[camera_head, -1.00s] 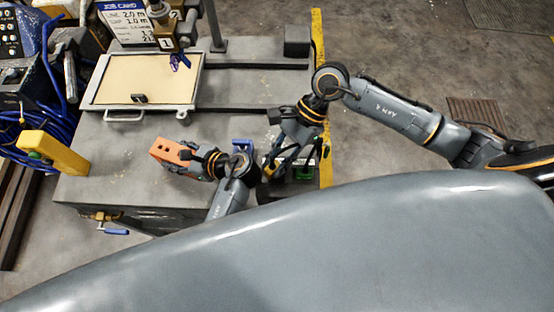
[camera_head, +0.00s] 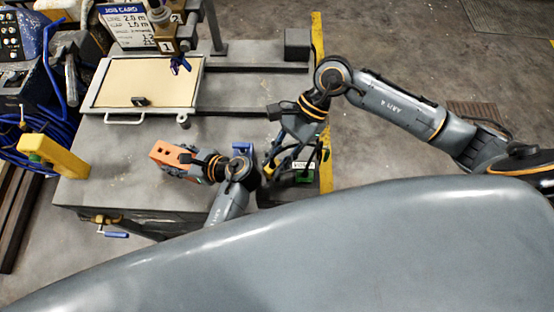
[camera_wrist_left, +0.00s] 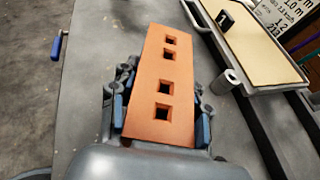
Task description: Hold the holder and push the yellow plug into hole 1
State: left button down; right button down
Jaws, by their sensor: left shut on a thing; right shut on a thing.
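The holder (camera_head: 170,152) is an orange block with several square holes in a row along its top face (camera_wrist_left: 163,85). My left gripper (camera_head: 188,160) is shut on it, with a blue-padded finger on each side in the left wrist view (camera_wrist_left: 162,122). The holder is over the near part of the grey bench. My right gripper (camera_head: 272,168) is to the right of the holder, well apart from it, and points down near the bench's right end. A small yellow piece (camera_head: 284,164) shows at its fingers; its shape is mostly hidden. I cannot read any hole number.
A beige board with a grey frame (camera_head: 145,82) lies on the bench behind the holder. A small grey cylinder (camera_head: 183,121) stands between them. A yellow block (camera_head: 52,155) is at the left edge. A green item (camera_head: 304,178) lies under my right gripper.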

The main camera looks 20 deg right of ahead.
dwell(0.3)
pick_arm(q)
jog(key=c, duration=0.6)
grip_release()
